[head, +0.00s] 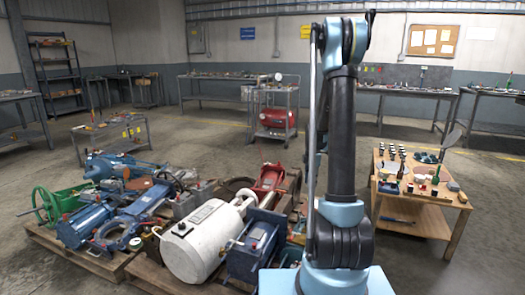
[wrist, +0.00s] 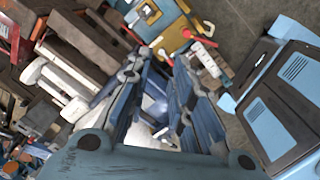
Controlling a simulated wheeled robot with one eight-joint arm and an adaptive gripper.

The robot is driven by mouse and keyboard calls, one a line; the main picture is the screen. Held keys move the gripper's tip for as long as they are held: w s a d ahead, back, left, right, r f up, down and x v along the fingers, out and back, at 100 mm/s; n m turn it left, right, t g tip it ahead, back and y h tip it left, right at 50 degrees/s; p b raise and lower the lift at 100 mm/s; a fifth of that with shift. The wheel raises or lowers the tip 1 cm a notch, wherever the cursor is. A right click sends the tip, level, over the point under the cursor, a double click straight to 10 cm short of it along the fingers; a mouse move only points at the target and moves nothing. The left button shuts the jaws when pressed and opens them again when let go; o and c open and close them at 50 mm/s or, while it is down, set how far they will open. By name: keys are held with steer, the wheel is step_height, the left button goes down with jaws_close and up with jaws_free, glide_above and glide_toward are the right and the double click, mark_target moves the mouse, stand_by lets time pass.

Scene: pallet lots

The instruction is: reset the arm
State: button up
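My arm stands upright in the middle of the head view, folded at its top. My gripper cannot be made out in the head view. In the wrist view my gripper (wrist: 160,62) shows two blue-grey fingers with a gap between them. It is open, and I see nothing held between the fingers. Beyond the fingers lie blurred, cluttered parts in white, brown and blue; how far below they are I cannot tell.
Pallets (head: 95,262) with blue machines, a white cylinder (head: 195,242) and a red jack (head: 268,180) fill the left front. A wooden table (head: 452,200) with bottles stands right. A steel cart (head: 275,112) stands behind. The floor at far right is clear.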

steer(key=s+a+r+m, duration=0.2)
steer(key=s+r+m, duration=0.35)
steer(key=s, duration=0.45)
steer(key=s+a+r+m, duration=0.1)
steer(key=s+r+m, duration=0.3)
steer(key=s+r, duration=0.4)
steer(key=s+a+f+m+t, duration=0.1)
steer(key=s+m, duration=0.4)
steer(key=s, duration=0.5)
steer(key=s+f+m, duration=0.4)
steer(key=s+m, duration=0.1)
steer(key=s, duration=0.6)
steer(key=shift+a+t, duration=0.35)
steer(key=shift+t, duration=0.05)
steer(key=shift+s, duration=0.1)
